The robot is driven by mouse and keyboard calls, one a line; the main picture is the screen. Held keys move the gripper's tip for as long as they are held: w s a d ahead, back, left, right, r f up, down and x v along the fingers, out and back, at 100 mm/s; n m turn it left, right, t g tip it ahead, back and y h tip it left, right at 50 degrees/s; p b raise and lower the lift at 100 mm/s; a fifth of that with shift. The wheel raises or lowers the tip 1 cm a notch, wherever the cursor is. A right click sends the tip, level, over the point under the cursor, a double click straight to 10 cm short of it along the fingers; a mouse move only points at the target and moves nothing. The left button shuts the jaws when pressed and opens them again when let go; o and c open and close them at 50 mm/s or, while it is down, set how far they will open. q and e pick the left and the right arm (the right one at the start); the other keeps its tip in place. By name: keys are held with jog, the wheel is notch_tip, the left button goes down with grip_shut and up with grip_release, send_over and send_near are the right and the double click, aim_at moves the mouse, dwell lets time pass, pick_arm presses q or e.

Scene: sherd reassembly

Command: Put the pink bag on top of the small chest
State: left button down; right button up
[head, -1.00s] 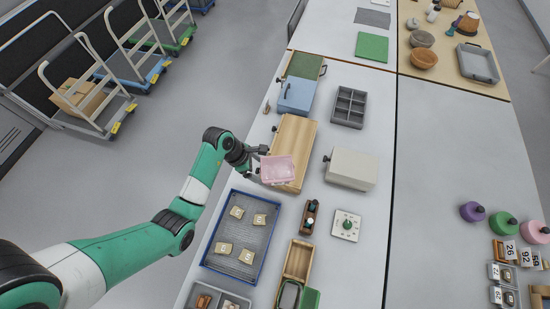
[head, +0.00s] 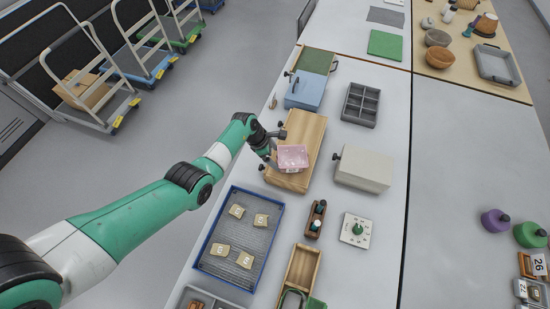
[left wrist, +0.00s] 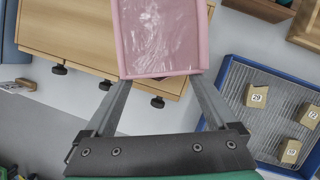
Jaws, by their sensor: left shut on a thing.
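The pink bag (head: 292,158) is a small, pale pink, flat rectangular piece with a raised rim. It shows over the near part of the wooden chest (head: 311,130), which has dark knobs on its left side. My left gripper (head: 274,156) is shut on the bag's edge, at the chest's left side. In the left wrist view the bag (left wrist: 160,38) lies between the fingertips (left wrist: 162,82) and hides part of the chest top (left wrist: 75,28). I cannot tell whether the bag touches the chest. My right gripper is not in view.
A blue box (head: 305,91) stands behind the chest and a cream box (head: 364,169) to its right. A blue-rimmed tray (head: 211,268) with several numbered sherds lies in front. A grey compartment tray (head: 360,104) is at the back right.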

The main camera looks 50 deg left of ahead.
pick_arm(q)
jog(key=shift+w+r, duration=0.1)
grip_release()
jog(key=shift+r, duration=0.1)
jog(key=p+v, duration=0.6)
jog(key=v, duration=0.5)
jog(key=shift+s+r, duration=0.25)
jog(key=shift+r, duration=0.1)
jog(key=shift+a, duration=0.1)
